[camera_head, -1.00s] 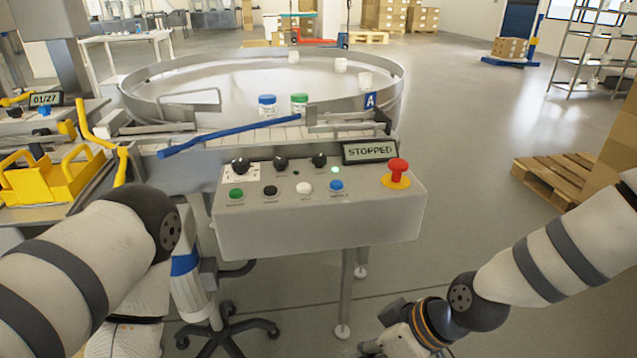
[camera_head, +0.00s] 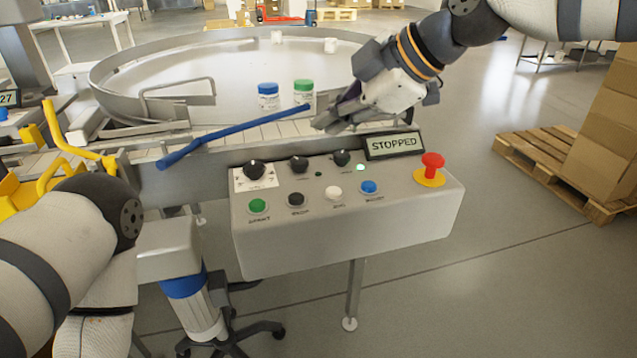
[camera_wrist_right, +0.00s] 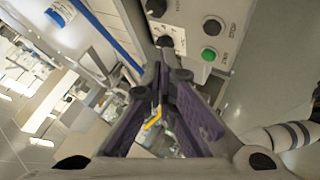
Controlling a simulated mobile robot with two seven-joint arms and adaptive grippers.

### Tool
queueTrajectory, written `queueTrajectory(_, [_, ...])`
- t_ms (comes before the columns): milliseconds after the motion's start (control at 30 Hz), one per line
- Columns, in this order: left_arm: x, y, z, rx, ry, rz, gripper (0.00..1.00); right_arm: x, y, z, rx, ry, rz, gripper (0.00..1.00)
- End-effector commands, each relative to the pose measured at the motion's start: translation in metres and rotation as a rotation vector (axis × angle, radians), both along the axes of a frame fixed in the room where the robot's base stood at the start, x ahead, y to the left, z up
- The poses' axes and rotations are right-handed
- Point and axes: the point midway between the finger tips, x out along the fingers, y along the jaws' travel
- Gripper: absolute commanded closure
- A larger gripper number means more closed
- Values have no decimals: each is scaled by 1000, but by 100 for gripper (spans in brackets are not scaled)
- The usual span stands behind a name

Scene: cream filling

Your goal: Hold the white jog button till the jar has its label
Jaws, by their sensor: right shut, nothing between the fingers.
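The white jog button (camera_head: 333,193) sits on the sloped grey control panel (camera_head: 345,230), between a black button (camera_head: 296,200) and a blue one (camera_head: 369,187). My right gripper (camera_head: 322,124) is shut and empty, above and behind the panel, apart from the white button. Its closed fingers also show in the right wrist view (camera_wrist_right: 165,68). The display (camera_head: 394,145) reads STOPPED. My left arm shows, but its gripper does not.
A red emergency button (camera_head: 432,166) stands at the panel's right. A green button (camera_head: 258,206) and several black knobs (camera_head: 299,164) share the panel. A blue rail (camera_head: 235,133) crosses the conveyor front. A round steel table (camera_head: 110,97) lies behind.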

Motion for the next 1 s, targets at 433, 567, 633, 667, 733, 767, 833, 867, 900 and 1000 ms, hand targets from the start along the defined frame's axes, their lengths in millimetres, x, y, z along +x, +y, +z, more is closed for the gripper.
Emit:
queueTrajectory(433, [-4,0,-4,-1,15,0,52,0,0,-17,0,7,-1,100])
queueTrajectory(567, [-9,0,-8,0,31,0,52,0,0,-38,0,9,-1,100])
queueTrajectory(633, [-12,0,-11,0,42,0,52,0,0,-49,0,10,-2,100])
queueTrajectory(667, [-13,0,-13,0,46,0,52,0,0,-54,0,10,-2,100])
queueTrajectory(733, [-16,0,-15,0,55,0,52,0,0,-64,-1,10,-2,100])
queueTrajectory(767, [-17,0,-16,0,59,-2,52,0,0,-68,0,8,-1,100])
queueTrajectory(833, [-17,0,-17,0,60,-2,52,0,0,-75,0,8,-2,100])
queueTrajectory(867, [-18,0,-17,0,62,-2,52,0,0,-77,1,7,-2,100])
queueTrajectory(900, [-18,0,-18,0,63,-2,52,0,0,-81,1,6,-3,100])
queueTrajectory(1000, [-19,0,-18,0,65,-2,52,0,0,-87,1,5,-2,100])
